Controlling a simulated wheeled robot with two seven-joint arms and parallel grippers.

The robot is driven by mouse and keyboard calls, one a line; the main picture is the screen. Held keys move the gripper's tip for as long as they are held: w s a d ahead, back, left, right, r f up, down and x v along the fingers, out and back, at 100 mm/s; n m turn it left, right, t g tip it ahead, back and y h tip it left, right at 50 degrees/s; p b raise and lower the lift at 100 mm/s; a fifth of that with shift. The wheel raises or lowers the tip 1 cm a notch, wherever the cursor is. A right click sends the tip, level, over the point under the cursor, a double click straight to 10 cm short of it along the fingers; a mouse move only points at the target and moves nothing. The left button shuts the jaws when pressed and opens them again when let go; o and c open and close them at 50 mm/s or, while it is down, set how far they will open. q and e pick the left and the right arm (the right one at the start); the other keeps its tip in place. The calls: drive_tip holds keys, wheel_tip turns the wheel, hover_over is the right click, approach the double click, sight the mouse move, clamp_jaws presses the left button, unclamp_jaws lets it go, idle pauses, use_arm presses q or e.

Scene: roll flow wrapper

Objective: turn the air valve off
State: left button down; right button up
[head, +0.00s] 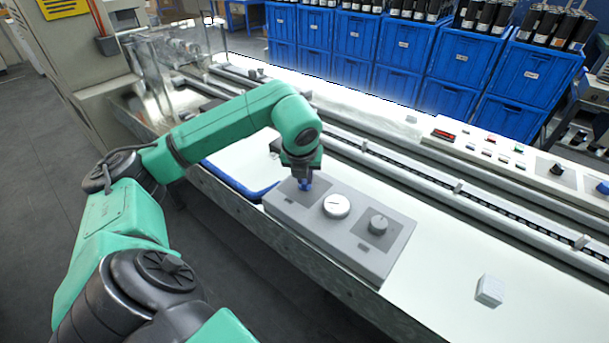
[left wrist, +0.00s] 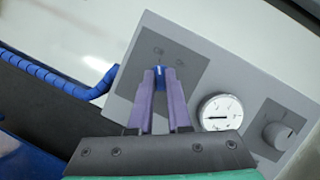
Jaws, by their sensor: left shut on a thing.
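The grey valve box (head: 350,249) sits on the machine's white top in the head view. It carries a blue valve knob (head: 305,184), a round white gauge (head: 337,205) and a grey knob (head: 379,224). My left gripper (head: 303,180) reaches down over the box's far left end. In the left wrist view its two purple fingers (left wrist: 161,80) are shut on the blue knob (left wrist: 160,72), which has a white line on it. The gauge (left wrist: 221,112) and the grey knob (left wrist: 279,130) also show there. My right gripper is not in view.
A blue hose (head: 238,183) runs to the box's left end. A control panel (head: 530,165) with buttons and a rail lies behind. A small white block (head: 489,290) stands at the right. Blue crates (head: 400,50) line the back. The white top right of the box is mostly clear.

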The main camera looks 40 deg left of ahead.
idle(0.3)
use_arm(q)
drive_tip(key=c, duration=0.9)
unclamp_jaws()
drive_tip(key=shift+o, duration=0.2)
drive_tip(key=shift+s+d+r, duration=0.1)
drive_tip(key=shift+s+r, duration=0.05)
drive_tip(key=shift+r, duration=0.45)
drive_tip(key=p+v, duration=0.1)
drive_tip(key=v, duration=1.2)
drive_tip(key=shift+p, duration=0.4)
drive_tip(key=shift+s, duration=0.15)
